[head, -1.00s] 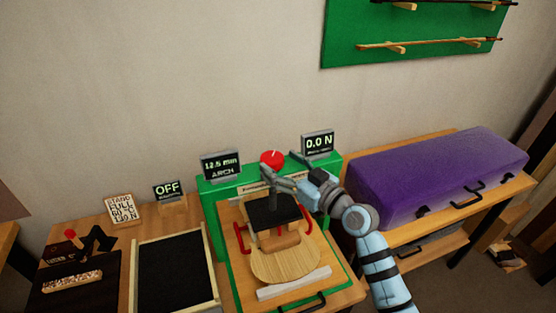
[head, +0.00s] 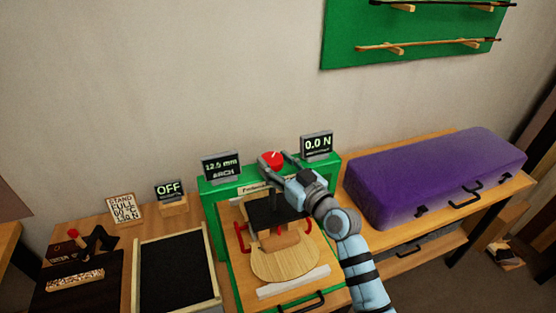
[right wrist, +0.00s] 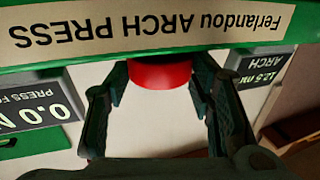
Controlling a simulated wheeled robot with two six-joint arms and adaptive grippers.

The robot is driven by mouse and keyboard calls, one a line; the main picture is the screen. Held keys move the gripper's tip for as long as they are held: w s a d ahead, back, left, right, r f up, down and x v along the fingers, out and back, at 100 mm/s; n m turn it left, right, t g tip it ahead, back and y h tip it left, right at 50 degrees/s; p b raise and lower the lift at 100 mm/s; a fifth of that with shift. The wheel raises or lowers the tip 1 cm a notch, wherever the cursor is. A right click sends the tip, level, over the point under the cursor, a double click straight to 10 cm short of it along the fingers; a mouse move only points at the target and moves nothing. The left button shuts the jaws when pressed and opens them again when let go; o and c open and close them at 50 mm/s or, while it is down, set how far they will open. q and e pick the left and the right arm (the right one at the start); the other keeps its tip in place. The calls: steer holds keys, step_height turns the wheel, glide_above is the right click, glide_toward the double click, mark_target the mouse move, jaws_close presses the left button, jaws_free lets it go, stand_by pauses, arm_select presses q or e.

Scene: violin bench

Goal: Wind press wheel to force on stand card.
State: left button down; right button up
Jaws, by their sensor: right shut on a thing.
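The red press wheel (head: 271,159) sits on top of the green arch press (head: 329,174). It also shows in the right wrist view (right wrist: 160,76), between my two fingers. My right gripper (head: 276,162) is shut on the wheel, with one finger on each side. The force display (head: 317,146) reads 0.0 N. The arch display (head: 221,166) reads 12.5 mm. The stand card (head: 124,209) leans at the left of the bench; its first lines say STAND and FULL, and its lower lines are too small to read surely. My left gripper is not in view.
A pale wooden plate (head: 286,265) lies in the press under a dark block. A small display (head: 169,189) reads OFF. A black-lined tray (head: 172,272) stands left of the press. A purple case (head: 440,172) lies to the right.

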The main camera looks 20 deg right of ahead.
mark_target(275, 163)
steer(key=m+h, duration=0.2)
steer(key=h, duration=0.1)
steer(key=m+t+h, duration=0.1)
steer(key=h, duration=0.1)
steer(key=shift+a, duration=0.3)
steer(key=o, duration=1.2)
steer(key=shift+c, duration=0.2)
steer(key=shift+s, duration=0.1)
steer(key=shift+r, duration=0.1)
step_height(275, 163, up, 10)
steer(key=shift+f, duration=0.1)
